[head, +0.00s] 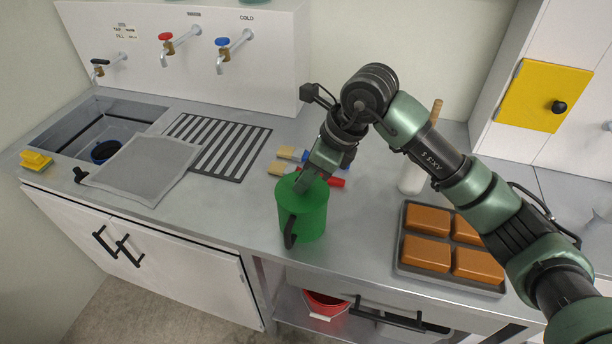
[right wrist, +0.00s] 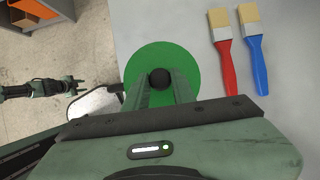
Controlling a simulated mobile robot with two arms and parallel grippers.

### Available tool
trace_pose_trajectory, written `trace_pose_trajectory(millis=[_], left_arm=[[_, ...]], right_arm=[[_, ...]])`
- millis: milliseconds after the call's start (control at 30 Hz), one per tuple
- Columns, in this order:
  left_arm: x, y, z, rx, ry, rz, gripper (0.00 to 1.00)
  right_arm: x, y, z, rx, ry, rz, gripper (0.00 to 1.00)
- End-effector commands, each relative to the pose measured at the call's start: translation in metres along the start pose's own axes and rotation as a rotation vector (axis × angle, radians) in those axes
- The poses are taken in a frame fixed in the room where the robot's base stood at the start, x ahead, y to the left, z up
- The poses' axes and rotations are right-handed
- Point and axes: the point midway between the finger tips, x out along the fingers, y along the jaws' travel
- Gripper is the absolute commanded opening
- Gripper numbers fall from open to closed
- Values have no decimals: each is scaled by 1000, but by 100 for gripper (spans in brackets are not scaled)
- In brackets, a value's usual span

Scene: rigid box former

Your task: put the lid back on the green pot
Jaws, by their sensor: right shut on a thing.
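The green pot (head: 303,222) stands upright near the counter's front edge, its dark handle toward the front. Its round green lid (right wrist: 188,62) with a black knob (right wrist: 159,78) shows in the right wrist view. My right gripper (head: 303,184) is at the top of the pot, pointing down, shut on the lid's knob. The lid looks level over the pot's mouth; whether it fully touches the rim is hard to tell. My left gripper (right wrist: 74,86) shows small at the left of the right wrist view; its jaws are too small to read.
Brushes with red (right wrist: 228,62) and blue (right wrist: 256,62) handles lie just behind the pot. A tray (head: 402,268) of orange-brown blocks is to the right. A grey mesh panel (head: 140,172), drain grille and sink are left. Counter left of the pot is clear.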

Motion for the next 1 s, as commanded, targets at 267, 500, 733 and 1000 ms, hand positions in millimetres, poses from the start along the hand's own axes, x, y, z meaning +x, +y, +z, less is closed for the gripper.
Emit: trace_pose_trajectory(millis=[267,500,733,1000], left_arm=[[0,0,0,0,0,0,36],[1,0,0,-1,0,0,36],[5,0,0,-1,0,0,36],[6,0,1,-1,0,0,36]], right_arm=[[0,0,0,0,0,0,0],[0,0,0,0,0,0,0],[1,0,0,-1,0,0,0],[0,0,0,-1,0,0,0]])
